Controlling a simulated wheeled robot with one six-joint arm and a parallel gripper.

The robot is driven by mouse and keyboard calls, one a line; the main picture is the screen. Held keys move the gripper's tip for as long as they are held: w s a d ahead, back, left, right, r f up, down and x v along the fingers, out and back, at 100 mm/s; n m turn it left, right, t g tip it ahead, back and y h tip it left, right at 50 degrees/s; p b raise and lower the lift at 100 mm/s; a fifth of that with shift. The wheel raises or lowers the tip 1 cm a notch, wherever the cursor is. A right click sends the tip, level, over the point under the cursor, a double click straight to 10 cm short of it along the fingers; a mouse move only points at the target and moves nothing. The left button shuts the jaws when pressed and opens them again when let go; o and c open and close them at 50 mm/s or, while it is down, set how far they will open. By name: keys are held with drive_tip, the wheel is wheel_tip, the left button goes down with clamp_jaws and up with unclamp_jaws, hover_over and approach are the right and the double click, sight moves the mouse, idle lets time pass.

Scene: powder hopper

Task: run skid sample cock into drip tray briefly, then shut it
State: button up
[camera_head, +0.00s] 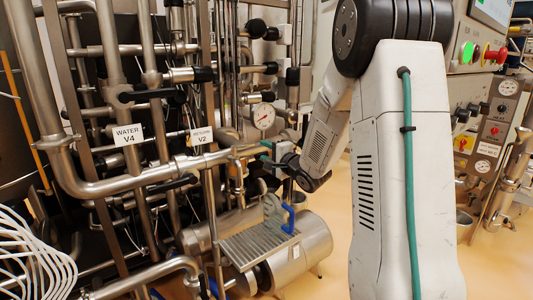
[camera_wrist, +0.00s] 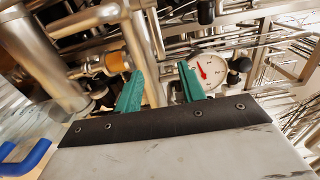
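My gripper (camera_head: 264,152) is at the skid pipework, near the end of a horizontal pipe. In the wrist view, its two teal fingers (camera_wrist: 160,88) stand apart with nothing clearly held between them. A brass-coloured fitting (camera_wrist: 115,62) on a steel pipe shows beyond the left finger; it may be the sample cock, but its handle cannot be made out. A ribbed metal tray (camera_head: 250,246), apparently the drip tray, lies below the gripper in the head view. A clear jug with a blue handle (camera_head: 288,219) stands on it. I see no flow.
A pressure gauge (camera_head: 263,115) is close behind the gripper. Pipes labelled WATER V4 (camera_head: 128,135) and V2 (camera_head: 202,137) crowd the left. A steel vessel (camera_head: 312,237) lies beneath the tray. White hoses (camera_head: 35,260) are at lower left. A control panel (camera_head: 480,58) stands at right.

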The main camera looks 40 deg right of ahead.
sight(253, 145)
drive_tip(key=w, duration=0.9)
drive_tip(key=shift+a, duration=0.15)
drive_tip(key=c, duration=0.9)
